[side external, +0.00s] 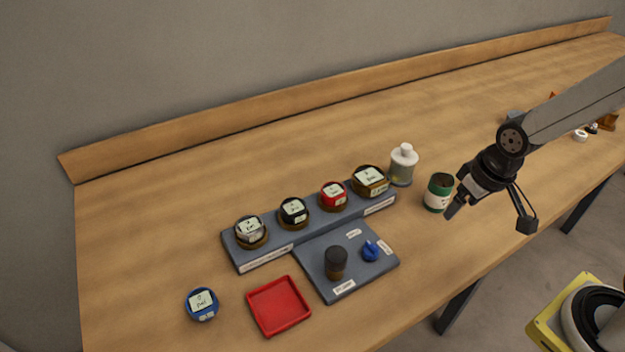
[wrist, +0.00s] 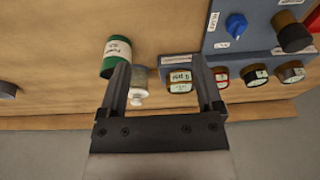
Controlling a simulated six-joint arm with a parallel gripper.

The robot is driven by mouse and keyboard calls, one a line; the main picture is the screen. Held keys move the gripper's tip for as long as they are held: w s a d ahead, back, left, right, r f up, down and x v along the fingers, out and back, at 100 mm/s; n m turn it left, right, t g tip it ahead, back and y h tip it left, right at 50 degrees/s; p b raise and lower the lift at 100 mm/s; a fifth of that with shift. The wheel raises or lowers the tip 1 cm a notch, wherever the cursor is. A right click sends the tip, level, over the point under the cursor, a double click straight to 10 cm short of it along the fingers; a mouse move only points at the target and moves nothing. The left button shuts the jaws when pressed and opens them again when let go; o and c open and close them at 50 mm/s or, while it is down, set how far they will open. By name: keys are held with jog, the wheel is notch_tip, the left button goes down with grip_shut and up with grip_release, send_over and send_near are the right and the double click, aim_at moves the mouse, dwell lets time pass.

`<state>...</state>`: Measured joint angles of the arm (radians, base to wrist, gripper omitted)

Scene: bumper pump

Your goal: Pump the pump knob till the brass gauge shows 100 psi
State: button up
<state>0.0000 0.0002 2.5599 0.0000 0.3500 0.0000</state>
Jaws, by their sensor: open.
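The pump knob (side external: 336,262), a dark upright cylinder with a brown lower part, stands on the front plate of the grey-blue pump panel (side external: 312,245). It also shows at the upper right of the wrist view (wrist: 293,35). The brass gauge (side external: 369,181) sits at the right end of the gauge row, and in the wrist view (wrist: 180,80) it appears between my fingers from above. Its display is too small to read surely. My gripper (side external: 488,215) is open and empty, above the table's right part, well right of the knob; its fingers also show in the wrist view (wrist: 162,70).
A blue dial knob (side external: 370,251) stands right of the pump knob. Red (side external: 333,196), black (side external: 294,212) and silver (side external: 250,231) gauges share the row. A green can (side external: 438,192) and pale bottle (side external: 403,164) stand near my gripper. A red tray (side external: 279,305) and blue gauge (side external: 201,304) lie front left.

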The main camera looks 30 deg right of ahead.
dwell(0.5)
grip_shut()
dwell(1.5)
